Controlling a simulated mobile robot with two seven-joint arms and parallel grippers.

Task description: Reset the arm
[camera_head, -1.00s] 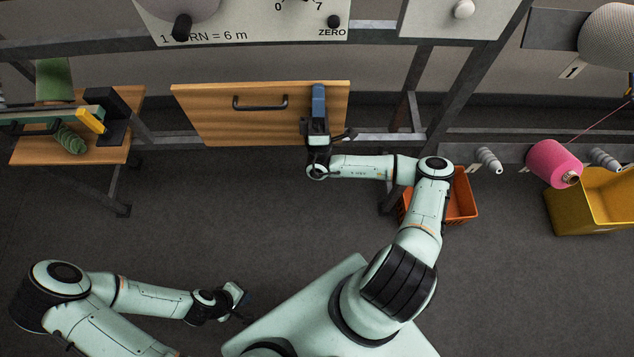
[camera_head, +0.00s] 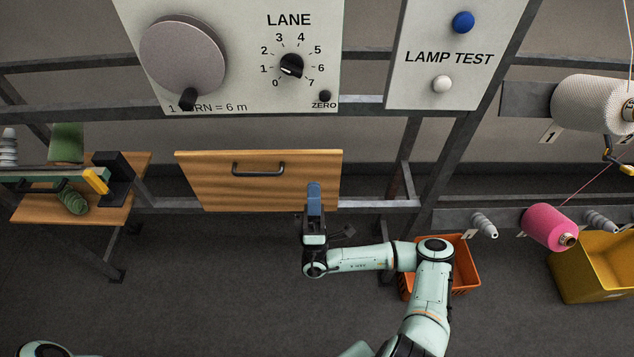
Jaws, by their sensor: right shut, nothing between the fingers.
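My right arm (camera_head: 365,257) reaches in from the bottom right and bends left at its elbow. My right gripper (camera_head: 314,192) points up the picture, with blue fingers closed together and nothing between them. Its tip overlaps the lower right part of the wooden drawer front (camera_head: 215,183) in the picture; I cannot tell whether it touches. The drawer's black handle (camera_head: 258,170) is left of the gripper and apart from it. Of my left arm only a pale link shows at the bottom left edge; its gripper is out of view.
A panel above carries a grey crank wheel (camera_head: 183,55) and a lane dial (camera_head: 291,65). A lamp test panel (camera_head: 448,85) is beside it. A wooden side table (camera_head: 115,208) stands left.

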